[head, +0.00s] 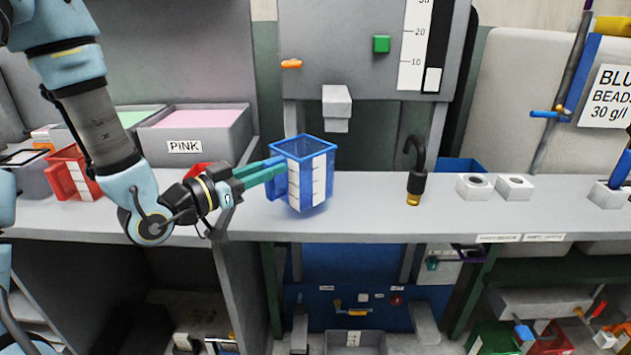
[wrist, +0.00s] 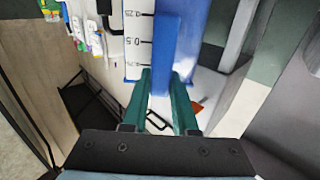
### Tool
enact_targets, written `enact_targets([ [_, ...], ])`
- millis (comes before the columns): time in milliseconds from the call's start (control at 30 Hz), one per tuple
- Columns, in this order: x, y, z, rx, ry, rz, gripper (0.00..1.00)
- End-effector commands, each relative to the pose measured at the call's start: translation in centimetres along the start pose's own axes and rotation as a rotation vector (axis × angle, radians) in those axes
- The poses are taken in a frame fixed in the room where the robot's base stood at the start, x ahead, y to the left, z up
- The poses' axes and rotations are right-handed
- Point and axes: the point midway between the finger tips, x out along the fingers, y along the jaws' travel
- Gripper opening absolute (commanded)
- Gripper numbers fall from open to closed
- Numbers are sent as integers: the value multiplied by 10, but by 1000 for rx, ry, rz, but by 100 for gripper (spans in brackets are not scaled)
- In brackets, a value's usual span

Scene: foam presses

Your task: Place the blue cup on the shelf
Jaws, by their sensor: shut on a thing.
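The blue cup (head: 292,170) is a square see-through measuring cup with a white scale strip on its side. It is upright in the head view, in front of the grey press and over or at the front part of the grey shelf (head: 370,215). I cannot tell whether its base touches the shelf. My gripper (head: 279,170) comes from the left with green fingers shut on the cup's handle. In the wrist view the cup (wrist: 190,35) fills the top middle, with the fingers (wrist: 170,95) on both sides of its handle. The handle is partly hidden by the fingers.
A red cup (head: 68,175) stands at the left beside a bin labelled PINK (head: 190,147). A black hooked spout (head: 416,165) and two white blocks (head: 495,187) are to the right. Another blue container (head: 460,166) sits behind the spout. The shelf between cup and spout is clear.

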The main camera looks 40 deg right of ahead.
Motion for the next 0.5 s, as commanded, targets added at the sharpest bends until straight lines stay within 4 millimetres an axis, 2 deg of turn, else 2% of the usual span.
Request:
enact_targets([
  [33, 2, 1, 5, 4, 4, 0, 0],
  [100, 8, 2, 1, 2, 3, 3, 0],
  [500, 91, 3, -4, -2, 3, 3, 0],
])
